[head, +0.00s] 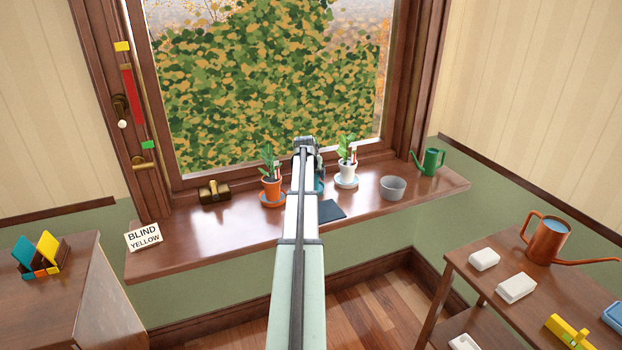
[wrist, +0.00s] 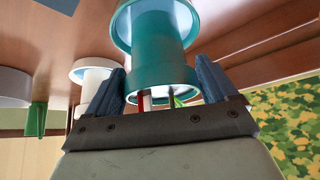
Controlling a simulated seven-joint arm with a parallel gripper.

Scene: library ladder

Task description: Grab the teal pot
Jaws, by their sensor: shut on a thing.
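The teal pot (wrist: 160,60) fills the middle of the wrist view, with its rim toward my gripper and a teal saucer (wrist: 122,28) at its far end. A red-and-white stick and a bit of green leaf show at its mouth. My gripper (wrist: 163,72) has its two blue fingers on either side of the pot's rim and is shut on it. In the head view, only a sliver of the teal pot (head: 320,182) shows beside my arm, between the orange and white pots. My arm hides the fingers there. I cannot tell whether the pot is clear of the sill.
An orange plant pot (head: 272,190) stands close on the left and a white plant pot (head: 346,172) close on the right. A dark blue flat item (head: 331,211) lies in front. A grey bowl (head: 392,188) and green watering can (head: 431,162) stand further right.

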